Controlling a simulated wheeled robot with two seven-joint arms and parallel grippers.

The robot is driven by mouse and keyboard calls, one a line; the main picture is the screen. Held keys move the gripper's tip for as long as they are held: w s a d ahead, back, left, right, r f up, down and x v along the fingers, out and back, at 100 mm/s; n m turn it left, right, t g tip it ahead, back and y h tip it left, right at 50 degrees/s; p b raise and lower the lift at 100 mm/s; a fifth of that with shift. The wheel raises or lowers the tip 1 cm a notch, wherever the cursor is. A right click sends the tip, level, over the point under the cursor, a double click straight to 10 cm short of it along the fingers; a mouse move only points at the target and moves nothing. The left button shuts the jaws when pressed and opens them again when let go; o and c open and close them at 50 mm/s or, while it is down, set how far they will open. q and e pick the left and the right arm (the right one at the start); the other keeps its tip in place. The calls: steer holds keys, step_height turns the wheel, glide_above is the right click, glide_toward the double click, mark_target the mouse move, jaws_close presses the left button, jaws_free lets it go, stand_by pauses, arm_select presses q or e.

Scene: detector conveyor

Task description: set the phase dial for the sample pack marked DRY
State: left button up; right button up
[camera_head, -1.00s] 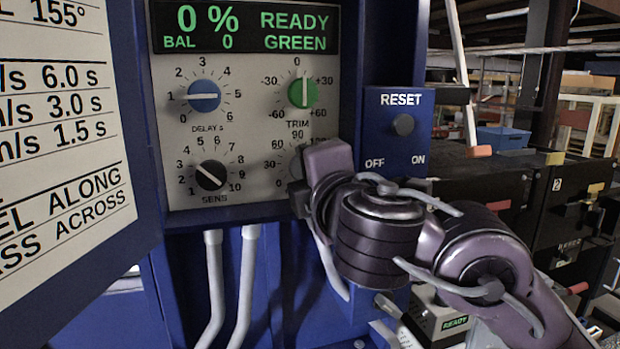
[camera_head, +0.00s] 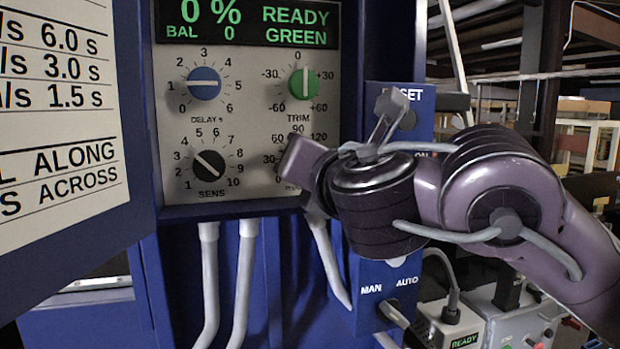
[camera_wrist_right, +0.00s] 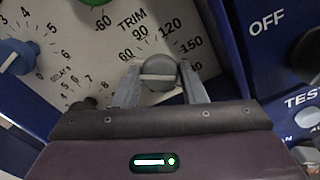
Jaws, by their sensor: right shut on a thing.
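The phase dial (camera_wrist_right: 158,72) is a round grey knob with a pale line across its face, in the wrist view. The line runs nearly level in that picture, and I cannot tell which end is the pointer. Marks 60, 90, 120 and 150 show around it. My right gripper (camera_wrist_right: 160,80) has one finger on each side of the knob and is shut on it. In the head view my right gripper and wrist hide most of this dial at the panel's lower right. My left gripper is not in view. No pack marked DRY shows.
The blue DELAY knob (camera_head: 204,83), green TRIM knob (camera_head: 303,83) and black SENS knob (camera_head: 209,165) sit close by. The display (camera_head: 247,23) reads 0%, READY, GREEN. A printed chart (camera_head: 62,110) is at left. My arm partly covers the RESET box (camera_head: 421,118).

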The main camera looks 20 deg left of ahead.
steer(key=n+b, duration=0.1)
steer(key=n, duration=0.1)
steer(key=n+b, duration=0.1)
steer(key=shift+f+n, duration=0.3)
steer(key=shift+n, duration=0.1)
steer(key=n+b, duration=0.2)
steer(key=shift+n, duration=0.4)
steer(key=n+b, duration=0.1)
steer(key=n, duration=0.2)
steer(key=shift+a, duration=0.1)
steer(key=shift+n+b, duration=0.4)
steer(key=shift+n, duration=1.1)
steer(key=o, duration=0.7)
steer(key=shift+o, duration=1.4)
steer(key=shift+r, duration=0.15)
